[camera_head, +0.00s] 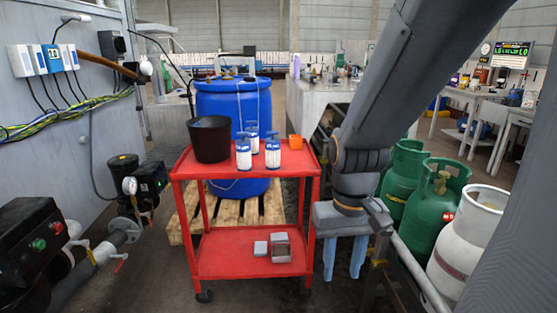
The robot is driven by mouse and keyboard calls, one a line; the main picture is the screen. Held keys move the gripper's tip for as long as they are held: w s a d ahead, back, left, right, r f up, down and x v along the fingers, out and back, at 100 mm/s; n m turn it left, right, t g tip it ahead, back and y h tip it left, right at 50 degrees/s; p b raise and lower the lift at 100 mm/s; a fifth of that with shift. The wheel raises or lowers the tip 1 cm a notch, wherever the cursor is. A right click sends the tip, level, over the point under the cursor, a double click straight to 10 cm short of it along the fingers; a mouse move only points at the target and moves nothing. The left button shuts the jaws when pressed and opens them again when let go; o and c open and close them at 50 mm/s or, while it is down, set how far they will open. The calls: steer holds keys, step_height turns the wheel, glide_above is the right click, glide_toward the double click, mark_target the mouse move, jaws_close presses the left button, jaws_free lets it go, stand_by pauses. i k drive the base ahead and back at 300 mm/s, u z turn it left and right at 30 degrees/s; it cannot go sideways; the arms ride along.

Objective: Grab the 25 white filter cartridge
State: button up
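Three white cartridges with blue bands stand upright on the top shelf of the red cart (208,173). One is at the front left (243,153), one at the front right (273,153), and one behind between them (252,138). Their markings are too small to read, so I cannot tell which one is 25. My gripper (344,262) hangs to the right of the cart, lower than its top shelf and away from the cartridges. Its two light-blue fingers point down, apart, with nothing seen between them.
A black bucket (210,140) and an orange cup (295,142) flank the cartridges. Small grey boxes (279,247) lie on the lower shelf. A blue barrel (233,105) stands behind on a pallet (271,208). Green gas cylinders (436,209) and a white one (468,240) stand right.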

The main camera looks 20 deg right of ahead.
mark_target(273, 144)
steer(key=z, duration=0.35)
steer(key=i, duration=1.1)
steer(key=u, duration=0.35)
